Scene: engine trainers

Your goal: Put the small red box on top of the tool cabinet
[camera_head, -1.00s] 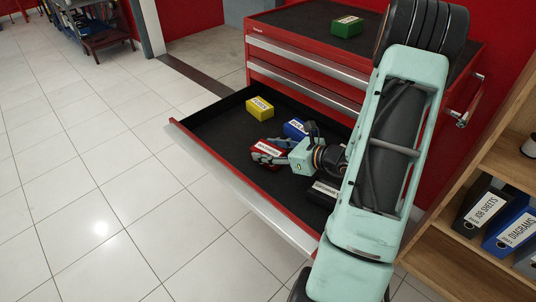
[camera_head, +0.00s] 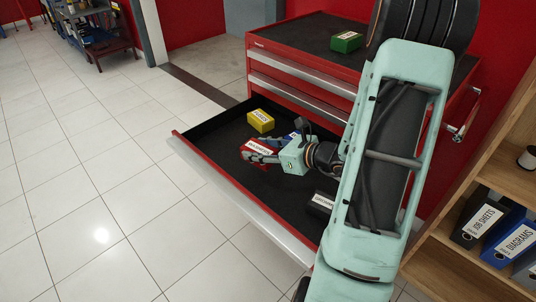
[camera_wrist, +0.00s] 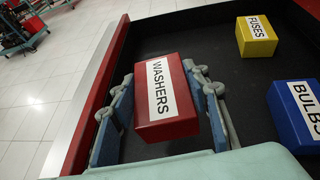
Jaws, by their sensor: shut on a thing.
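The small red box (camera_wrist: 165,100), with a white "WASHERS" label on top, is between the two fingers of my gripper (camera_wrist: 163,108) in the wrist view. The fingers are shut on its sides. In the head view the red box (camera_head: 260,146) and my gripper (camera_head: 257,151) are over the open drawer; the box appears raised off the drawer floor. The tool cabinet (camera_head: 290,50) is red with a dark top surface, behind the drawer. My arm hides its right part.
The open drawer (camera_head: 215,140) also holds a yellow box (camera_head: 261,121), a partly hidden blue box (camera_wrist: 295,112) and a black box (camera_head: 322,203). A green box (camera_head: 346,41) stands on the cabinet top, with bare room to its left. Wooden shelves (camera_head: 480,185) stand at the right.

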